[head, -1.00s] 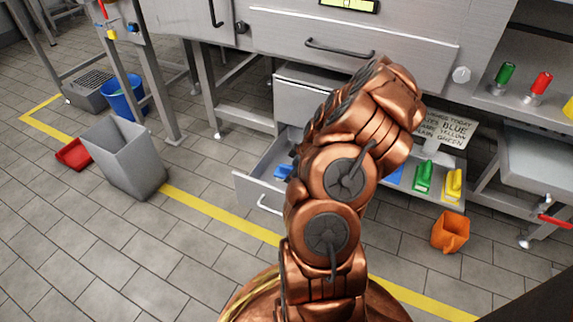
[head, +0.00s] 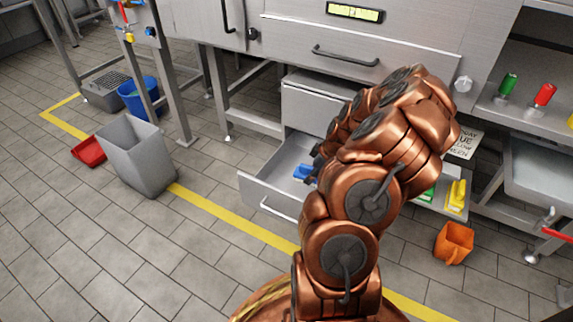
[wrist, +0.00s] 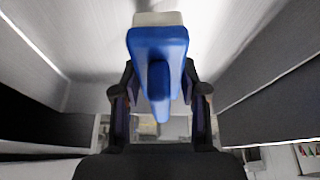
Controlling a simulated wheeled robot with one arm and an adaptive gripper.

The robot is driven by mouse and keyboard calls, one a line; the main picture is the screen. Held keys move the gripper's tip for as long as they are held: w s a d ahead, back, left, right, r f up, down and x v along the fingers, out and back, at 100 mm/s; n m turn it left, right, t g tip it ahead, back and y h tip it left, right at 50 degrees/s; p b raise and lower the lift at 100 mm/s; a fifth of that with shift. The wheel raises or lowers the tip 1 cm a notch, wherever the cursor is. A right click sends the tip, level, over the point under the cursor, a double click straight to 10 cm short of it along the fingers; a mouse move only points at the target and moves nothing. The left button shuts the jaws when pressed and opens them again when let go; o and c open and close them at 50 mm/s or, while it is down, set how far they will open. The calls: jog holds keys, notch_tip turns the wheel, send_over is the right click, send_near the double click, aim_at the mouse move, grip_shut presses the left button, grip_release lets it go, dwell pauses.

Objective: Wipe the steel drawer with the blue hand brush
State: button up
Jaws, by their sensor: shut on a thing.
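The blue hand brush (wrist: 158,50) is between the two dark fingers of my gripper (wrist: 160,92) in the wrist view, its pale bristles (wrist: 157,18) pointing away from me. In the head view a bit of the blue brush (head: 303,173) shows inside the open steel drawer (head: 258,190), left of my arm. My gripper is shut on the brush, within the drawer's walls. My arm hides most of the gripper and the drawer's right part. I cannot tell whether the bristles touch the steel.
A yellow brush (head: 456,195) and part of a green one stand right of my arm, by a lettered sign (head: 463,143). An orange container (head: 454,243) is on the floor at right. A grey bin (head: 138,155) and red dustpan (head: 89,151) stand at left. Floor before the drawer is clear.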

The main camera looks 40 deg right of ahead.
aim_at(311, 167)
jog(key=shift+r+p, duration=0.45)
jog(key=shift+r, duration=1.4)
